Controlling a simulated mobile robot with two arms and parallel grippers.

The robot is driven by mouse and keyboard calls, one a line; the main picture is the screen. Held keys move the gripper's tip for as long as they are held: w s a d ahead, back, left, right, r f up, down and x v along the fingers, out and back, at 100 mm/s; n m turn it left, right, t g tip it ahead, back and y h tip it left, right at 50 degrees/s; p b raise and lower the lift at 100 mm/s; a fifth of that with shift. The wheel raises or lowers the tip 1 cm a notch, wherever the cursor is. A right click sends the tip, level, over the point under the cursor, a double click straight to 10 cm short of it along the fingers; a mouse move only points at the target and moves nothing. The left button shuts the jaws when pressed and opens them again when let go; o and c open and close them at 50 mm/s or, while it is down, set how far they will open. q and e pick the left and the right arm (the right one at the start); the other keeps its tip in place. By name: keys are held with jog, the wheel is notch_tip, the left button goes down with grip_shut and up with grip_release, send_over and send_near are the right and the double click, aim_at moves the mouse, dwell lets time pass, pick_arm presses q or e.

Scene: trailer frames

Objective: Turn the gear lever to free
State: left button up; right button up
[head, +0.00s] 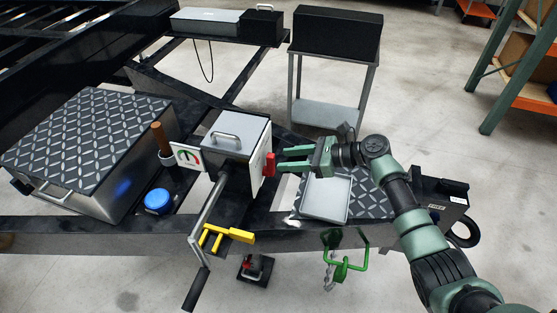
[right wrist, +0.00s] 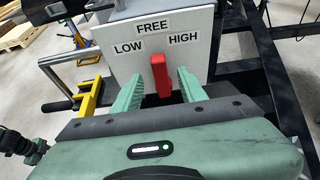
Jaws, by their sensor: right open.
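The gear lever (head: 269,164) is a small red handle on the side of a grey box (head: 240,134). In the right wrist view the red lever (right wrist: 161,75) stands nearly upright on the box's plate (right wrist: 195,62), its top leaning slightly left. The label FREE (right wrist: 152,27) is above it, LOW (right wrist: 128,47) at upper left and HIGH (right wrist: 183,38) at upper right. My right gripper (head: 281,160) is open, just right of the lever in the head view. In the right wrist view its green fingers stand on either side of the lever, with gaps visible. My left gripper is not in view.
A crank handle (head: 205,222) and a yellow bracket (head: 226,234) are at the box's front. A grey tray (head: 326,197) lies below my right gripper. A blue-lidded can (head: 158,200) and a diamond-plate chest (head: 88,135) are at left.

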jog(key=shift+v, duration=1.7)
